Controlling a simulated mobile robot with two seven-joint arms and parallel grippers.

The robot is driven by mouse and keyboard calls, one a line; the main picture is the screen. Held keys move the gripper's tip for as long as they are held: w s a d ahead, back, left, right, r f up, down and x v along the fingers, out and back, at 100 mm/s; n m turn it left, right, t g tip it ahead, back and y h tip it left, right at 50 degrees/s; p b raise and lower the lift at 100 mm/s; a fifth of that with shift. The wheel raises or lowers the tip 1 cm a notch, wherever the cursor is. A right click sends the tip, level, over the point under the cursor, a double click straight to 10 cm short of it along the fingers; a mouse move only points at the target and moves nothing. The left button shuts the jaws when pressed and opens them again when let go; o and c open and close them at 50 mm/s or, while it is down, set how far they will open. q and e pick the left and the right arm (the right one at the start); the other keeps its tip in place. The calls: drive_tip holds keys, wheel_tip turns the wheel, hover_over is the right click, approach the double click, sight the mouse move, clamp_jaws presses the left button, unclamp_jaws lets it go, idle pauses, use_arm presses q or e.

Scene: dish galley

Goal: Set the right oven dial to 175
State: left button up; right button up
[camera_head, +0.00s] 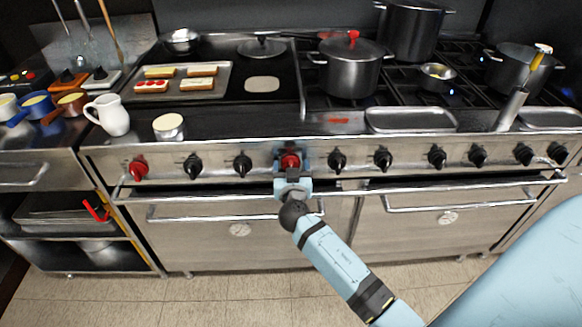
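A red dial (290,161) sits on the stove's front panel, a little left of the middle. My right gripper (292,165) is at this dial, with a fingertip on either side of it. Whether the fingers press on the dial or stand a little apart from it I cannot tell. The gripper partly hides the dial, and its setting cannot be read. A second red dial (138,168) is at the panel's left end, clear of the gripper. My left gripper is not in view.
Black knobs (337,161) flank the red dial. The oven handle (420,190) runs below the panel, close to my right arm. A lidded pot (350,70), a metal tray (411,121) and a white jug (109,115) stand above. The floor in front is clear.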

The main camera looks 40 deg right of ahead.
drive_tip(key=c, duration=0.7)
